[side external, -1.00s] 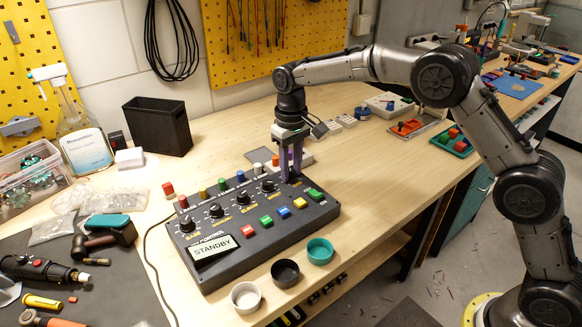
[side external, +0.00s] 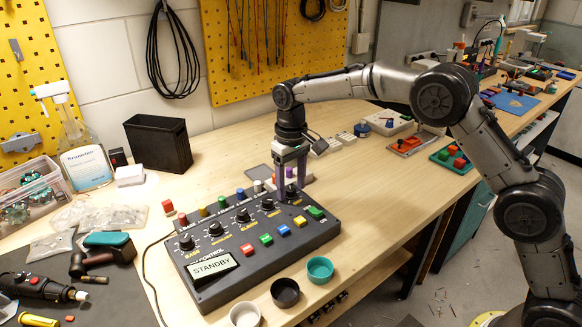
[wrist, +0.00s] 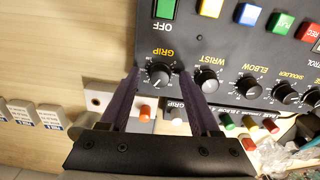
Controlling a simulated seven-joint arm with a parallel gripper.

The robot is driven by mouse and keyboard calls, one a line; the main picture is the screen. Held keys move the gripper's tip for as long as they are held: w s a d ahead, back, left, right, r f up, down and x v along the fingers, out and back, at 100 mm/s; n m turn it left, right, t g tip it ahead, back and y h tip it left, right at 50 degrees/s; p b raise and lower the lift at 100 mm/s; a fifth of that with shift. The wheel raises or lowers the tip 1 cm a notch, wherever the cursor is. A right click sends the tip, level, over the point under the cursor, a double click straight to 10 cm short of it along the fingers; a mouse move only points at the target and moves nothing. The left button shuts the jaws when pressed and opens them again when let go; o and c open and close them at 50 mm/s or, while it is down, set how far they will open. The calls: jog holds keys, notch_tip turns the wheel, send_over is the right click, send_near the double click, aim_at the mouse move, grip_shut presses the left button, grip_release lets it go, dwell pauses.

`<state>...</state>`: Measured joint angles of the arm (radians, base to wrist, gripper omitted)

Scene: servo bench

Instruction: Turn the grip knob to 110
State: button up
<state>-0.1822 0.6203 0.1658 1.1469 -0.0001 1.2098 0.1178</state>
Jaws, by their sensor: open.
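The grip knob (wrist: 159,73) is a round black dial with a white mark, under an upside-down GRIP label on the dark control panel (wrist: 235,85). The scale numbers are too small to read. My gripper (wrist: 160,77) is open, pointing down, with one purple finger on each side of the knob. I cannot tell whether either finger touches it. In the side external view my gripper (side external: 291,193) is at the panel's far right end, and its fingers partly hide the knob. The panel's display (side external: 212,267) reads STANDBY.
The wrist knob (wrist: 207,80) is close beside one finger. Coloured buttons (side external: 283,230) line the panel's front, and coloured pegs (side external: 240,195) line its back. Several small cups (side external: 286,291) stand in front. Bare bench lies right of the panel.

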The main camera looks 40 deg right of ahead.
notch_tip(320, 180, up, 14)
jog(key=shift+f, duration=0.25)
dwell(0.3)
notch_tip(320, 180, up, 6)
jog(key=t, duration=0.1)
send_over(291, 189)
jog(key=s+d, duration=0.2)
jog(key=s+d+r+t, duration=0.1)
jog(key=s+d+r, duration=0.1)
jog(key=s+r, duration=0.4)
jog(key=s+d+r+m+t, duration=0.15)
jog(key=s+d, duration=0.25)
jog(key=s, duration=0.8)
jog(key=s+d+f+t, duration=0.15)
jog(key=s+f, duration=0.45)
jog(key=s, duration=0.6)
jog(key=s+f, duration=0.4)
jog(key=f, duration=0.6)
jog(key=shift+s+f+n+t, duration=0.15)
jog(key=shift+s+n+t, duration=0.15)
jog(key=shift+s+n, duration=0.1)
jog(key=shift+d, duration=0.1)
